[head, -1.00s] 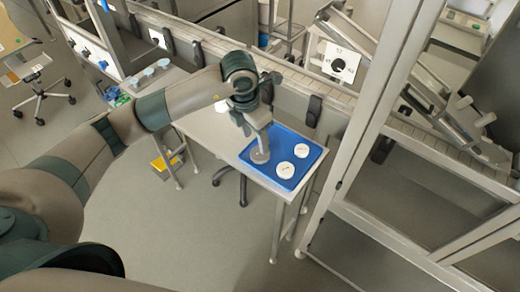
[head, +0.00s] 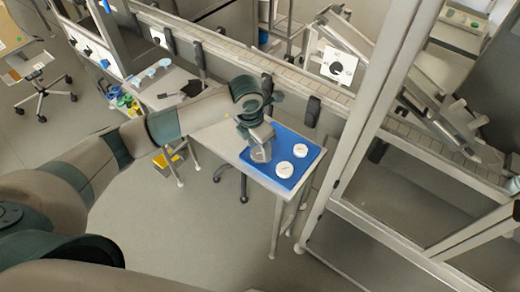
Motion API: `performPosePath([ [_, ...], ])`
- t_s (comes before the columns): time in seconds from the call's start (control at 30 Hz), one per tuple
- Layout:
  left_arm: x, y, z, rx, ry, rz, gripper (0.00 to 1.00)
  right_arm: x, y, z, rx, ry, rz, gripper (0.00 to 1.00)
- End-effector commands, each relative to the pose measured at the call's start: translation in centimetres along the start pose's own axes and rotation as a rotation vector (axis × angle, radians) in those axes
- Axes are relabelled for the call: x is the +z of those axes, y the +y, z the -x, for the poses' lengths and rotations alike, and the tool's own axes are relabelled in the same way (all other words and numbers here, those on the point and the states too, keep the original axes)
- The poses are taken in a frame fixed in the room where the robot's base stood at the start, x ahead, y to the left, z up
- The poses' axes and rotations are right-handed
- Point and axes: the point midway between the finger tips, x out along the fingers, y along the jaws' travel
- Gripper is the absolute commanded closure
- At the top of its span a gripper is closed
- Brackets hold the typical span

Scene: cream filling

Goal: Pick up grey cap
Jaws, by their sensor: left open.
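My left gripper (head: 260,153) is over the left part of the blue tray (head: 262,177), pointing down with its fingers apart. A greyish round shape, probably the grey cap, shows at its fingertips, mostly covered by the gripper. I cannot tell whether the fingers touch it. Two white round pieces, one at the upper right (head: 300,150) and one lower (head: 285,169), lie in the tray to the right of the gripper. My right gripper is not in view.
The tray sits at the right end of a light table (head: 208,137). Several light blue round pieces and a dark object (head: 190,89) are at the table's far left end. A conveyor rail (head: 290,75) runs behind. A metal frame (head: 365,120) stands close on the right.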

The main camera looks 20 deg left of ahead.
Motion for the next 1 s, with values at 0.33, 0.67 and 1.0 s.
performPosePath([
  [0.33,0.0,0.0,-1.5,0.001,0.0,-0.001,0.48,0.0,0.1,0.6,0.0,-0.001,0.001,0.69],
  [0.67,0.0,0.0,-1.4,0.001,0.0,-0.001,0.53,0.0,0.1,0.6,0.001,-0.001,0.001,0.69],
  [1.0,0.0,0.0,-1.4,0.001,0.0,-0.001,0.74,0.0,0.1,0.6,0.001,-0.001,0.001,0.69],
])
